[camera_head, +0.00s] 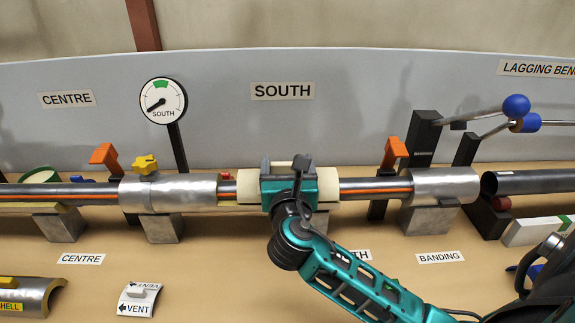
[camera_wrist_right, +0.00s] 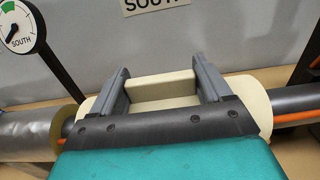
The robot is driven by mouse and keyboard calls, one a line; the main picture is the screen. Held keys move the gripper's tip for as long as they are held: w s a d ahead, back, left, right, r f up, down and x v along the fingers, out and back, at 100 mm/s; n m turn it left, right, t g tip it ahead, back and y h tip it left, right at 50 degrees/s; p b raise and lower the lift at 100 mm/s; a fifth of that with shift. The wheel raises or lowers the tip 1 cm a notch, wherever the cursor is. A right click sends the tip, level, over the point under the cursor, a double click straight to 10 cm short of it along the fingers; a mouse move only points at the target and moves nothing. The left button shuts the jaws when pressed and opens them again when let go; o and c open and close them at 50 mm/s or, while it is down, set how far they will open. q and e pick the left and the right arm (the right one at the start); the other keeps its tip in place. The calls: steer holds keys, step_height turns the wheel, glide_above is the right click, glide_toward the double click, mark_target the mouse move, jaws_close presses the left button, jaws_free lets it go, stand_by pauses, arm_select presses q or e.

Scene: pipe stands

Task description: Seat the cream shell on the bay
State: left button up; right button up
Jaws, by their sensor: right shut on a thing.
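The cream shell (camera_head: 329,184) sits over the pipe (camera_head: 370,188) below the SOUTH sign, between two silver jackets. It also shows in the right wrist view (camera_wrist_right: 261,111). My right gripper (camera_head: 287,163) is above it, shut on its raised cream grip block (camera_wrist_right: 163,88), with one grey finger at each end. The gripper hides the shell's middle. I cannot tell whether the shell touches the pipe all along. Bare pipe with an orange strip shows on both sides of the shell. My left gripper is not in view.
The left silver jacket (camera_head: 190,190) has a yellow knob (camera_head: 145,164). The right silver jacket (camera_head: 443,185) is farther off. Orange clips (camera_head: 396,150) stand behind the pipe. A SOUTH gauge (camera_head: 163,101) is at the back. A VENT piece (camera_head: 138,300) lies in front.

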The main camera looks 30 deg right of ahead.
steer(key=shift+f, duration=0.4)
steer(key=o, duration=1)
steer(key=v, duration=1.3)
steer(key=shift+w, duration=0.1)
steer(key=shift+f, duration=0.1)
